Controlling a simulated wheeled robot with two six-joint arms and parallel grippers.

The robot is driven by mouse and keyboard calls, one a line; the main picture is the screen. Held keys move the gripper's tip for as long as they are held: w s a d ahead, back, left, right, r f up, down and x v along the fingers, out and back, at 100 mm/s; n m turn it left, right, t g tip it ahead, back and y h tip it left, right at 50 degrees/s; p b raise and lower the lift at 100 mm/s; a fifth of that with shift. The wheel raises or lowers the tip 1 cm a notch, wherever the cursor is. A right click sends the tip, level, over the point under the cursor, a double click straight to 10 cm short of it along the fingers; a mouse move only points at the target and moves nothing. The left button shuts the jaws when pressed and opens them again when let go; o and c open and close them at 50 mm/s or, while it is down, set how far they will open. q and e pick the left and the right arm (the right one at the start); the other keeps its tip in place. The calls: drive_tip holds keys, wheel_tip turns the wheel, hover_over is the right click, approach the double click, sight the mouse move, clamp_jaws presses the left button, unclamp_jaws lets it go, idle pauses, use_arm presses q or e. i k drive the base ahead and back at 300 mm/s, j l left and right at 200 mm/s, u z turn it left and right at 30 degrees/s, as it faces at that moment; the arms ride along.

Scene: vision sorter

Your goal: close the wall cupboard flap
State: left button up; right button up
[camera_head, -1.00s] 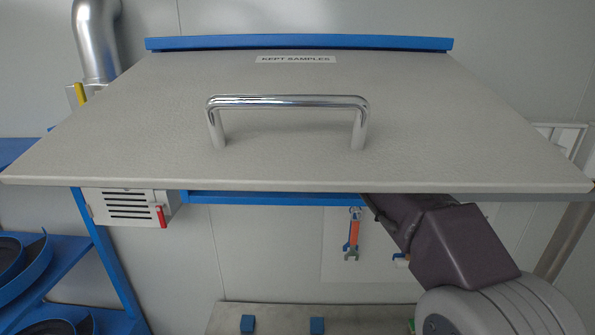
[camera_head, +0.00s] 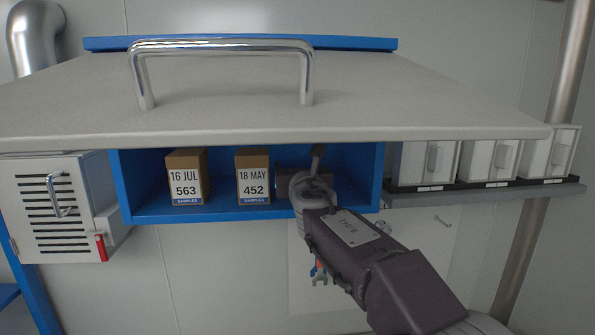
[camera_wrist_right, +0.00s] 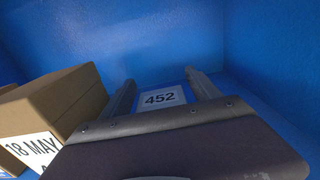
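The grey flap (camera_head: 230,105) of the blue wall cupboard (camera_head: 240,213) stands raised, jutting out roughly level above the open front. A chrome bar handle (camera_head: 222,46) is on its upper face. My right gripper (camera_head: 303,178) is inside the cupboard, right of the box marked 18 MAY 452, below the flap; its fingers are partly hidden in the head view. In the right wrist view the two fingers (camera_wrist_right: 160,78) are spread with nothing between them. A white 452 label (camera_wrist_right: 161,97) on the blue surface shows beyond. My left gripper is not in view.
Two brown sample boxes stand in the cupboard: 563 (camera_head: 187,176) and 452 (camera_head: 253,177); the latter is close left of my gripper (camera_wrist_right: 50,105). A vented grey box (camera_head: 55,205) is at left. White bins (camera_head: 488,160) stand on a shelf at right.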

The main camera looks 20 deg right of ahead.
sight(157, 93)
drive_tip(key=k+j, duration=0.15)
drive_tip(key=k, duration=0.3)
drive_tip(key=k+j, duration=0.2)
drive_tip(key=k, duration=0.25)
